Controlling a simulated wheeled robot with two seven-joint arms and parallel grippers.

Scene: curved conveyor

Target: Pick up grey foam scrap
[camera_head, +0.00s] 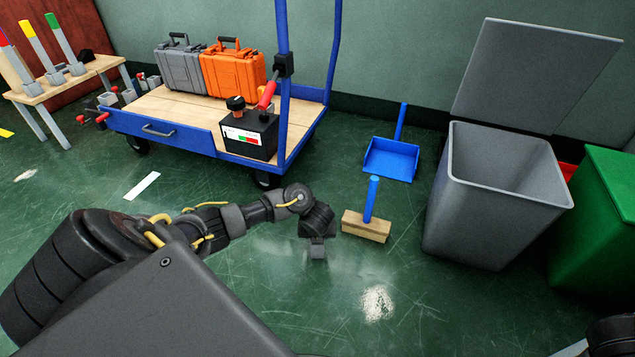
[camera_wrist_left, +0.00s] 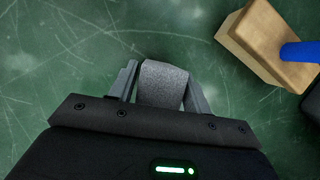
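The grey foam scrap (camera_wrist_left: 163,84) is a small speckled block between the two fingers of my left gripper (camera_wrist_left: 163,72) in the left wrist view. The fingertips press against its two sides, so the gripper looks shut on it. In the head view my left gripper (camera_head: 318,238) points down at the middle of the floor, with the scrap (camera_head: 317,252) at its tips. Whether the scrap touches the floor cannot be told. My right gripper is not in view; only a dark part of my right arm shows at the lower right corner.
A broom head (camera_head: 366,226) with a blue handle stands just right of the gripper. A blue dustpan (camera_head: 391,159) lies behind it. A grey open bin (camera_head: 480,215) and a green bin (camera_head: 605,235) stand at the right. A blue cart (camera_head: 160,133) carries cases at the back left.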

